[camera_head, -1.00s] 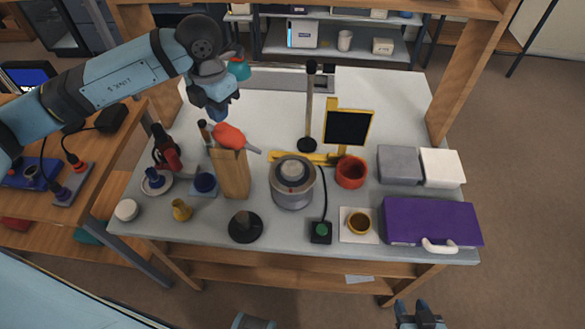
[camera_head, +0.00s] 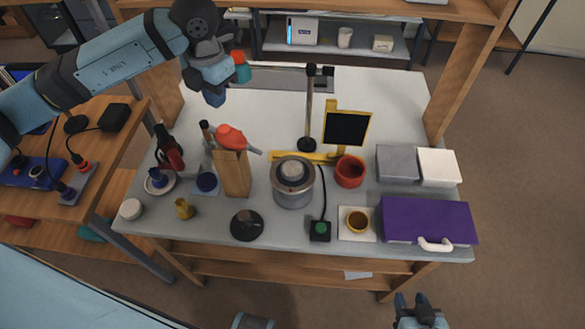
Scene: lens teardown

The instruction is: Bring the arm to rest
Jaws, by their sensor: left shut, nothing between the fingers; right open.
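My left gripper (camera_head: 214,98) hangs above the back left part of the white workbench (camera_head: 270,115). It is shut with nothing in it, pointing down, and apart from the things on the bench. A tan wooden block (camera_head: 234,176) with red-handled tools (camera_head: 231,136) stands below and in front of it. My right gripper (camera_head: 418,308) is at the bottom edge of the view, in front of the bench. Its fingers are apart and empty. It touches nothing that I can see.
A grey round device (camera_head: 293,183), a red bowl (camera_head: 350,171), a black screen on a yellow stand (camera_head: 346,128) and a purple case (camera_head: 428,220) stand on the bench. A wooden post (camera_head: 470,75) rises at its right. The back middle is mostly clear.

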